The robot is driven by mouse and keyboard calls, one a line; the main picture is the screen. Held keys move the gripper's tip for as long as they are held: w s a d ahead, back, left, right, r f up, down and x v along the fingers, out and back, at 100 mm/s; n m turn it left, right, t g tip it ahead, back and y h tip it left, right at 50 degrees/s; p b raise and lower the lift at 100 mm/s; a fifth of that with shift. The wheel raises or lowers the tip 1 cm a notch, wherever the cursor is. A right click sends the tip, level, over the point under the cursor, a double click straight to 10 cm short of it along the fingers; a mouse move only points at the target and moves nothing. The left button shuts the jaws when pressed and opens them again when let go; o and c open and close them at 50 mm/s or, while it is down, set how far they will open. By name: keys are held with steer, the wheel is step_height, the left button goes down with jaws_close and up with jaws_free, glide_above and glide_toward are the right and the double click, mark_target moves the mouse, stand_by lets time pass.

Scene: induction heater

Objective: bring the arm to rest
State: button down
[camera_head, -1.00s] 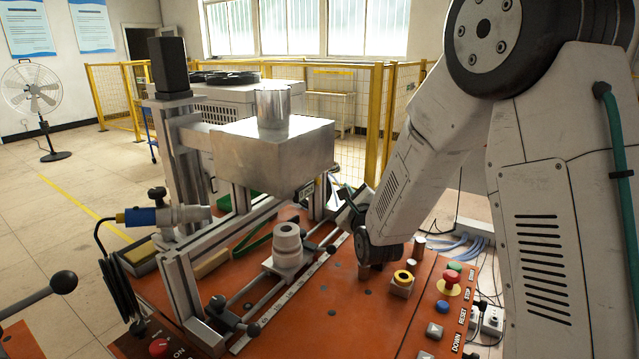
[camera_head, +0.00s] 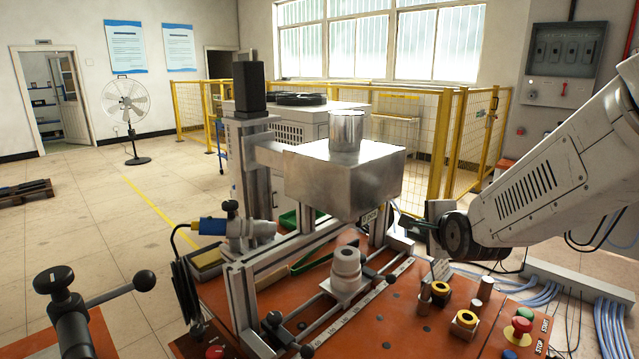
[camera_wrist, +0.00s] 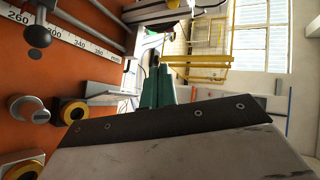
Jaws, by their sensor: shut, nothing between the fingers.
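My gripper (camera_head: 406,222) points left above the back right of the orange bench (camera_head: 405,322), close to the right side of the metal block (camera_head: 347,178). The fingers are small and partly hidden there by the dark wrist joint. In the wrist view my gripper (camera_wrist: 157,72) shows greenish fingers close together with nothing held between them. The scene in that view is turned on its side.
A stepped white cylinder (camera_head: 347,262) stands on the bench rail. A ball-ended lever (camera_head: 144,281) is at front left. Yellow fencing (camera_head: 458,140) stands behind. Open floor lies left.

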steer(key=s+d+r+n+g, duration=0.1)
steer(key=s+n+g, duration=0.5)
steer(key=s, duration=1.2)
steer(key=s+d+r+n+g, duration=0.1)
steer(key=s+n+g, duration=0.4)
steer(key=s+n, duration=0.6)
steer(key=s, duration=0.7)
steer(key=shift+s+r+n+g, duration=0.2)
steer(key=shift+n+g, duration=0.1)
steer(key=shift+g, duration=0.1)
